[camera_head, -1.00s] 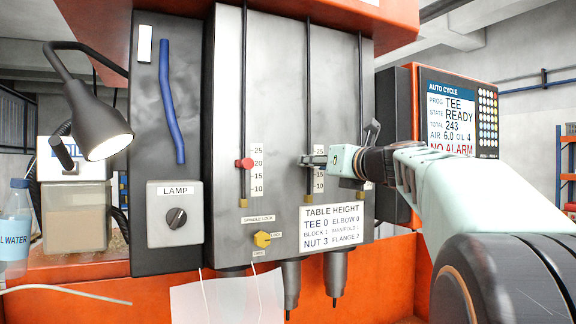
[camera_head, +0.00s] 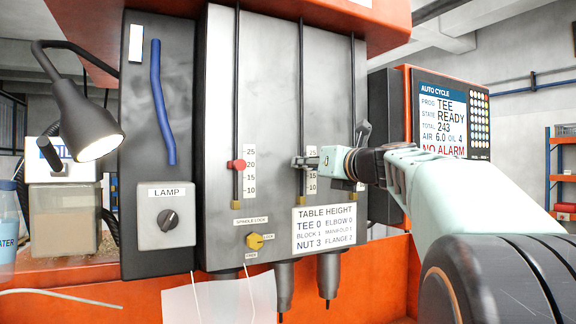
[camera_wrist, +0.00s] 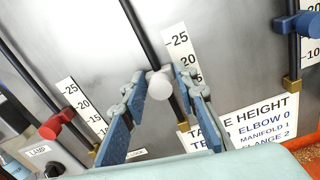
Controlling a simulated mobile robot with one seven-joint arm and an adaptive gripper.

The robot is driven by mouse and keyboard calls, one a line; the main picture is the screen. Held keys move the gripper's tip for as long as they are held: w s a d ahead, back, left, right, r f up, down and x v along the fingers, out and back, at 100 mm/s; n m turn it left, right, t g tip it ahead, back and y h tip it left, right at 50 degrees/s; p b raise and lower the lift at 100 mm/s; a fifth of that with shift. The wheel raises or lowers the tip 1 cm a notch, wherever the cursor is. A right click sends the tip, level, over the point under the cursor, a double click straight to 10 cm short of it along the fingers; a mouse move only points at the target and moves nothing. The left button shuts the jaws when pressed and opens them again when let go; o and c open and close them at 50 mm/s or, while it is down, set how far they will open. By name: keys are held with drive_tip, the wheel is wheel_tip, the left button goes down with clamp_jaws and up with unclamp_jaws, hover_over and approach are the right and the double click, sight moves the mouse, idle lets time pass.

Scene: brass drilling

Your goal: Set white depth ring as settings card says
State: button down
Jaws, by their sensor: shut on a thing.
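The white depth ring (camera_wrist: 160,84) sits on the middle dark rod in the wrist view, between the two fingers of my gripper (camera_wrist: 162,82). My gripper is shut on it; it also shows in the head view (camera_head: 306,162), where the fingers hide the ring. The gripper is beside the middle scale (camera_head: 312,183), at about the 20 level; the exact reading is hidden. The red ring (camera_head: 236,165) is at about 20 on the left rod. A table height card (camera_head: 324,227) lists TEE 0, ELBOW 0, NUT 3, FLANGE 2. I see no card with depth values.
The screen (camera_head: 441,117) reads program TEE, READY, NO ALARM. A blue ring (camera_wrist: 297,24) is on the right rod. A yellow spindle lock knob (camera_head: 255,241) and the lamp switch box (camera_head: 168,216) are lower left. A lit lamp (camera_head: 88,120) hangs at left.

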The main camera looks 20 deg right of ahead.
wheel_tip(320, 180, down, 7)
drive_tip(key=b, duration=0.4)
drive_tip(key=shift+r, duration=0.2)
drive_tip(key=shift+f, duration=0.1)
drive_tip(key=c, duration=1.8)
unclamp_jaws()
drive_tip(key=shift+o, duration=0.2)
drive_tip(key=shift+r, duration=0.25)
wheel_tip(320, 180, up, 10)
drive_tip(key=shift+f, duration=0.15)
drive_tip(key=shift+a, duration=0.1)
